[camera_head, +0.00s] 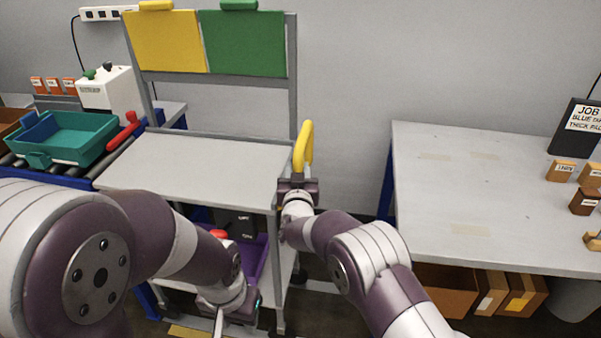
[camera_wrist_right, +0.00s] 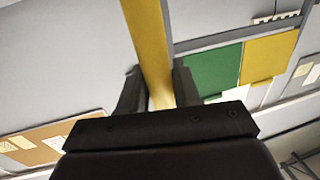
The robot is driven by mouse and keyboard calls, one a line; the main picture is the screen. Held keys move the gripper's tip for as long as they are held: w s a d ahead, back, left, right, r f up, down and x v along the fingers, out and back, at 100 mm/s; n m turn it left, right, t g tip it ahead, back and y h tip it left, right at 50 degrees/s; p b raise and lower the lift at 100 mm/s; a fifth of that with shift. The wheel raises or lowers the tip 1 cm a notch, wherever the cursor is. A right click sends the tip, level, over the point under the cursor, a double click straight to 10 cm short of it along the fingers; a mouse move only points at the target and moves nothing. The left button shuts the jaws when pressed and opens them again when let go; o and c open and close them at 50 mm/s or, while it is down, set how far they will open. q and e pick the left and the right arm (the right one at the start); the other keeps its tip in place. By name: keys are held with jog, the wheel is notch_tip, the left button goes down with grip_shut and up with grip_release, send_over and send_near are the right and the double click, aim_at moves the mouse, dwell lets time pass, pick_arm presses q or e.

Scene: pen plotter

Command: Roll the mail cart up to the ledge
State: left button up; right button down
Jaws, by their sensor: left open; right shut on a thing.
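The mail cart (camera_head: 200,160) is grey, with a flat top shelf and an upright frame behind it carrying a yellow panel (camera_head: 167,42) and a green panel (camera_head: 243,42). Its yellow handle (camera_head: 305,142) stands at the right side of the cart. My right gripper (camera_head: 299,180) is shut on this handle, and the yellow bar (camera_wrist_right: 150,50) runs between the fingers in the right wrist view. My left gripper (camera_head: 219,316) is low in front of the cart's lower shelf, open, its fingertips partly cut off by the bottom edge. I cannot tell which edge is the ledge.
A purple bin (camera_head: 250,258) sits on the cart's lower shelf. At left, a teal tray (camera_head: 65,137) rests on rollers beside the cart. A grey table (camera_head: 460,190) stands at right, with a floor gap between it and the cart.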

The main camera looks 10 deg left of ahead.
jog(key=shift+a, duration=0.15)
jog(key=c, duration=1)
grip_release()
jog(key=shift+c, duration=0.2)
jog(key=shift+o, duration=0.7)
jog(key=shift+a, duration=0.25)
jog(key=shift+s+d, duration=0.1)
jog(key=shift+s+d, duration=0.1)
jog(key=shift+s, duration=0.2)
jog(key=s+d, duration=0.2)
jog(key=s, duration=0.9)
jog(key=shift+s+b, duration=0.35)
jog(key=shift+b, duration=0.1)
jog(key=shift+d, duration=0.1)
